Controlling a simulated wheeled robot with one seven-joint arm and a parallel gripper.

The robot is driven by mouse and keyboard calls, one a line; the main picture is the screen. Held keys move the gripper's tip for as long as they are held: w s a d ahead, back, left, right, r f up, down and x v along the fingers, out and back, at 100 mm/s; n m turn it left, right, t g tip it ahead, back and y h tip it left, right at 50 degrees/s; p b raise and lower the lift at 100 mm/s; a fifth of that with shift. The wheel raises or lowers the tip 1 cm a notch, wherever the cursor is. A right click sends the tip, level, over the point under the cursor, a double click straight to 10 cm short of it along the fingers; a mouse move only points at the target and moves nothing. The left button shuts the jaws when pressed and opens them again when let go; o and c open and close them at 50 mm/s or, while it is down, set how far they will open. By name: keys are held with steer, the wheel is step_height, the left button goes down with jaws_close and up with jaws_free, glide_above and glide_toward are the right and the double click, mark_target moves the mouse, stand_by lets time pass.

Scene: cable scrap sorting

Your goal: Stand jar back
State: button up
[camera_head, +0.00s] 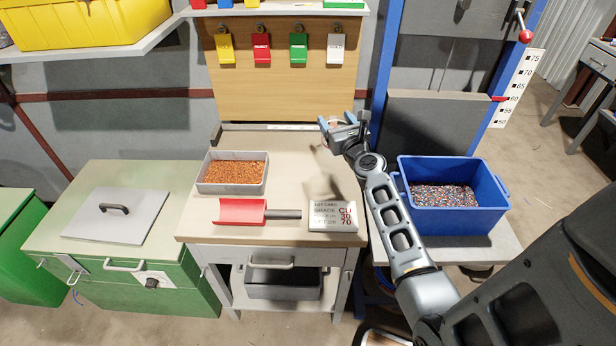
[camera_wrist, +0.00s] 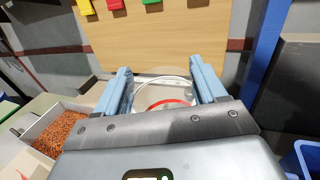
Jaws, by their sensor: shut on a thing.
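My gripper (camera_head: 338,121) is over the back right part of the workbench (camera_head: 285,180). In the wrist view its two blue fingers (camera_wrist: 160,70) stand apart, on either side of a clear jar (camera_wrist: 163,84). The jar shows as a pale round rim with a red arc inside it. The gripper is shut on the jar. In the head view the jar is hard to make out around the fingers, and I cannot tell whether its base touches the bench top.
A grey tray of copper granules (camera_head: 203,186), a red scoop (camera_head: 240,211) and a lot card (camera_head: 333,217) lie on the bench. A blue bin (camera_head: 455,221) of mixed granules stands right. The bench middle is clear.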

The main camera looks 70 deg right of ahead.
steer(key=shift+m+g+h, duration=0.5)
steer(key=shift+m+g, duration=0.1)
steer(key=s+d, duration=0.2)
steer(key=d, duration=0.1)
steer(key=shift+s+r, duration=0.2)
steer(key=shift+s, duration=0.2)
steer(key=w+a+f+b, duration=0.2)
steer(key=w+f, duration=0.1)
steer(key=w+a+f+b, duration=0.2)
steer(key=w+f+b, duration=0.1)
steer(key=f, duration=0.1)
steer(key=w+a+f+b, duration=0.2)
steer(key=w+f+b, duration=0.1)
steer(key=f, duration=0.1)
steer(key=shift+w+a, duration=0.1)
steer(key=shift+w, duration=0.2)
steer(key=shift+f, duration=0.1)
steer(key=o, duration=1.5)
steer(key=shift+c, duration=0.2)
